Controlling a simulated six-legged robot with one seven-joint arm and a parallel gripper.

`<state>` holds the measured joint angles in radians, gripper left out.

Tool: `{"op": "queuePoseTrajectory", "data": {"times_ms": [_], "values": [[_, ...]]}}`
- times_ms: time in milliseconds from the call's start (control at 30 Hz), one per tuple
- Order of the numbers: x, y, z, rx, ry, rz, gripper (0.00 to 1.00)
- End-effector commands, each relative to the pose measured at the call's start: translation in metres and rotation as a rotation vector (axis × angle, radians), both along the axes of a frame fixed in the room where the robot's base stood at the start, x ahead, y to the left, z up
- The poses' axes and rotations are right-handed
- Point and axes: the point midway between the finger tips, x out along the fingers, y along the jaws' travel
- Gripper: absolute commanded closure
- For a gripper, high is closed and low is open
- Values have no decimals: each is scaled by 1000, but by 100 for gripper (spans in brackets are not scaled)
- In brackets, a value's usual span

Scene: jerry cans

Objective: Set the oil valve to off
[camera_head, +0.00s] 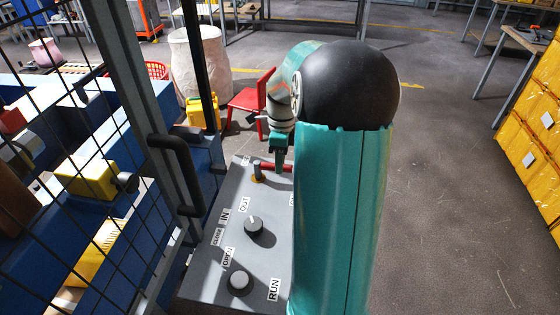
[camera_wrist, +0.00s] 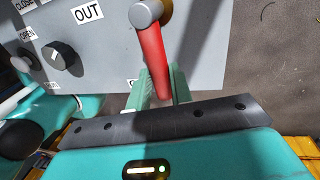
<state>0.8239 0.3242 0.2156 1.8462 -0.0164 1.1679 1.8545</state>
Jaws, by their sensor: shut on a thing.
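A red valve handle (camera_wrist: 152,55) on a grey pivot (camera_wrist: 147,12) stands on the grey control panel (camera_head: 205,275). In the head view the handle (camera_head: 270,167) points right from its brass-coloured post (camera_head: 257,173), partly hidden by my arm. My gripper (camera_wrist: 160,82) is shut on the handle's free end, one green finger on each side. In the head view my gripper (camera_head: 279,150) comes down on the panel's far part. No label reading "oil" is legible.
The panel also has a black knob (camera_head: 254,226) and a grey round button (camera_head: 240,282), with labels OUT, IN, OPEN, CLOSE and RUN. A mesh gate with a black handle (camera_head: 178,170) stands close on the left. Yellow crates (camera_head: 535,130) stand far right; the floor between is clear.

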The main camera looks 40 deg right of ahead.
Motion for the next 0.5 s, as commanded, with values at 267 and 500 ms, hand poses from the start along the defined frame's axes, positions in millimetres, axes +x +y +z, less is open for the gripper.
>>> {"op": "queuePoseTrajectory", "data": {"times_ms": [267, 500], "values": [[8, -5, 0, -1, 0, 137, 100], [19, -12, 0, -1, -1, 342, 100]]}}
